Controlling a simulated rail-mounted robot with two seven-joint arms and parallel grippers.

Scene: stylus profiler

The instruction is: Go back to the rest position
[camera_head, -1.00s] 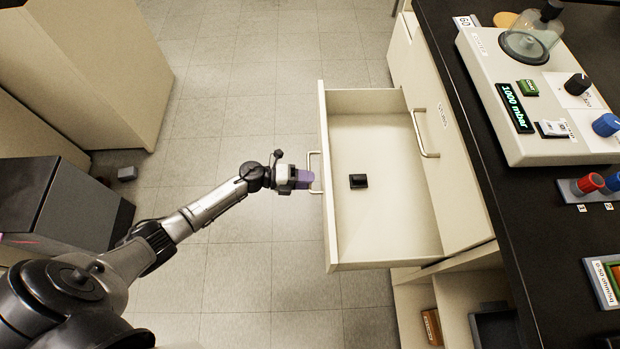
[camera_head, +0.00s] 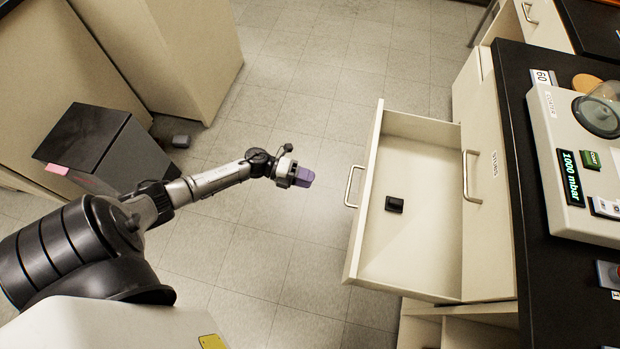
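My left arm comes in from the left, and its gripper (camera_head: 303,177) with purple fingertips hangs over the floor. It is to the left of the open drawer's handle (camera_head: 353,186), with a clear gap between them. I see the fingers as one purple block, so I cannot tell whether they are open or shut. Nothing shows held in it. The drawer (camera_head: 420,262) is pulled far out of the bench, and a small black block (camera_head: 394,204) lies inside it. My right gripper is not in view.
The black-topped bench (camera_head: 553,290) on the right bears a vacuum unit (camera_head: 571,180) reading 1000 mbar. A dark box (camera_head: 97,147) and beige cabinets (camera_head: 200,50) stand at the left.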

